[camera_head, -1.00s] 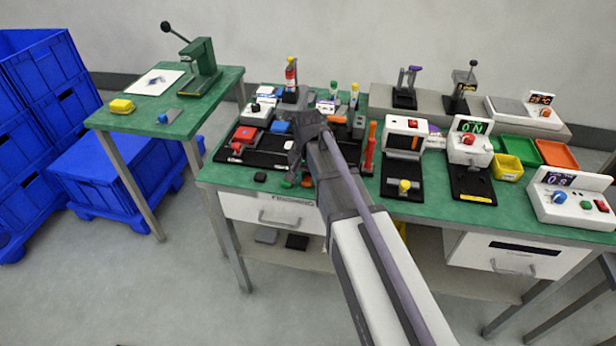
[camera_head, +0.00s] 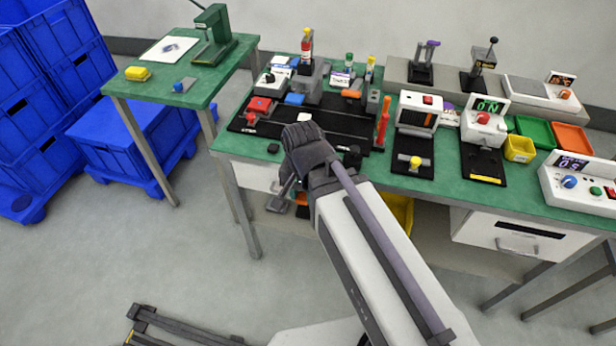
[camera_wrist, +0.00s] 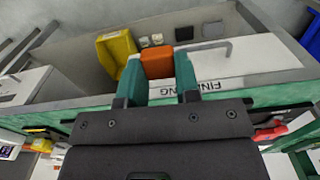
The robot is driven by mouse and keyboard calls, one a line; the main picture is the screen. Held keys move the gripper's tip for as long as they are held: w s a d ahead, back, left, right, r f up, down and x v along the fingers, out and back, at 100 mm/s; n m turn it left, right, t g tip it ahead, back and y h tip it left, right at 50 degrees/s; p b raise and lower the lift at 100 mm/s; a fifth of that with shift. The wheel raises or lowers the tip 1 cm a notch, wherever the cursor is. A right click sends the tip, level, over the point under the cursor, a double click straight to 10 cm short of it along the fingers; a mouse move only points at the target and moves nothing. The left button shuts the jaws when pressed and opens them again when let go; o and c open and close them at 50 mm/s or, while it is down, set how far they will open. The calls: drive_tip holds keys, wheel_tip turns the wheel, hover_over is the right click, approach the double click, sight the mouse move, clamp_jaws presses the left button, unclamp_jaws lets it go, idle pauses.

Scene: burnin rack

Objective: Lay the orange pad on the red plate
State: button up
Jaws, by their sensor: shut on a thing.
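My gripper shows in the wrist view (camera_wrist: 157,75), its two teal fingers shut on the orange pad (camera_wrist: 157,62). The pad sits between the fingertips like a small thick block. In the head view my gripper (camera_head: 290,202) hangs low in front of the bench's front edge, mostly hidden by my wrist, with a bit of orange showing beside it. What looks like the red plate (camera_head: 259,106) lies on the left part of the black board on the green bench, beyond my gripper and apart from it.
The black board (camera_head: 330,122) carries several fixtures, with upright bottles behind. A red-orange post (camera_head: 383,122) stands at its right. A white drawer (camera_wrist: 240,62) and a lower shelf with a yellow bin (camera_wrist: 115,48) are close to my gripper.

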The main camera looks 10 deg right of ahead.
drive_tip(key=shift+r+p, duration=0.4)
drive_tip(key=w+r+p, duration=0.2)
drive_tip(key=w, duration=0.1)
wheel_tip(320, 180, up, 8)
drive_tip(key=p, duration=0.8)
hover_over(260, 102)
wheel_tip(260, 102, down, 10)
drive_tip(key=b, duration=1)
drive_tip(key=shift+s+f, duration=0.1)
drive_tip(key=shift+f, duration=0.1)
drive_tip(key=shift+r, duration=0.3)
drive_tip(key=shift+f, duration=0.25)
drive_tip(key=o, duration=0.9)
drive_tip(key=shift+r, duration=0.1)
